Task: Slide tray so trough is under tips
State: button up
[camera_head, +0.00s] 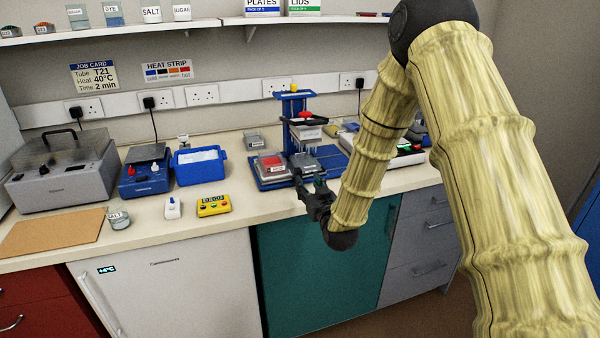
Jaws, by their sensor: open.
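The pipette stand (293,104) is blue and stands on the bench. Its head carries a row of pale tips (310,145) pointing down. Below, a grey and blue tray (262,179) lies on the stand's base. The red trough (268,161) sits at the tray's left, left of the tips rather than beneath them. A grey plate-like piece (303,161) is to its right, nearer the tips. My gripper (309,181) is open at the tray's front edge, low over the bench. Its fingers cover part of that edge, and I cannot tell whether they touch it.
A blue tub (200,168), a blue device (146,178) and a yellow button box (213,205) stand to the left.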

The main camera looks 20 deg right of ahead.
aim_at(300, 171)
jog(key=w+p, duration=0.2)
jog(key=w, duration=0.8)
jog(key=shift+a, duration=0.2)
grip_shut()
